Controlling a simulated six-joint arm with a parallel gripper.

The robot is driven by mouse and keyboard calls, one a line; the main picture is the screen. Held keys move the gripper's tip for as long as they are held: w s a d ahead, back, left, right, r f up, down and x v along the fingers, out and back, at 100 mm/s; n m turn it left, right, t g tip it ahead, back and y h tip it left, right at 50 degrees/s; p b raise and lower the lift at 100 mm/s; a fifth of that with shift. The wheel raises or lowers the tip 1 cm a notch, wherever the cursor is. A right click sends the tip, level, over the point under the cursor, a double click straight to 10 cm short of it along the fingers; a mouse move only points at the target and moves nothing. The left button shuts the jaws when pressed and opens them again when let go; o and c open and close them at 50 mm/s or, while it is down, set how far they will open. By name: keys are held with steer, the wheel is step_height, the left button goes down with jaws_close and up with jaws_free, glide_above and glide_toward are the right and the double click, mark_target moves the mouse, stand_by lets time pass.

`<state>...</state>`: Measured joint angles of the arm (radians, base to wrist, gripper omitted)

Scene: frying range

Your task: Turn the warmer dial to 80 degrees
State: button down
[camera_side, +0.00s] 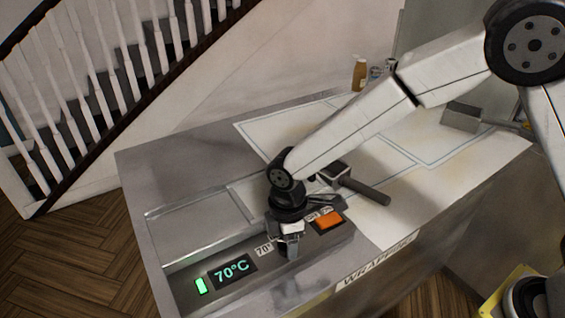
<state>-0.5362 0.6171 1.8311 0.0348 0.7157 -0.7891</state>
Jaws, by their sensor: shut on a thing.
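The warmer's control panel (245,283) runs along the front of the grey counter unit. Its display (233,271) reads 70°C in green digits. A small label (264,247) reading 70° lies just left of my gripper. My gripper (291,246) points down at the panel between this label and an orange switch. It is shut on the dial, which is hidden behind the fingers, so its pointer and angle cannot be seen.
A green lamp (201,286) glows left of the display. The orange switch (330,220) sits close to the right of my gripper. A dark-handled tool (362,190) lies behind it. Bottles (360,74) stand at the back. The white wrapping board (440,150) is mostly clear.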

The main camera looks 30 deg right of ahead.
steer(key=m, duration=0.4)
steer(key=shift+m, duration=2.7)
steer(key=shift+c, duration=0.4)
jaws_free()
steer(key=shift+r, duration=0.2)
steer(key=shift+d+r, duration=0.1)
steer(key=shift+r, duration=3.65)
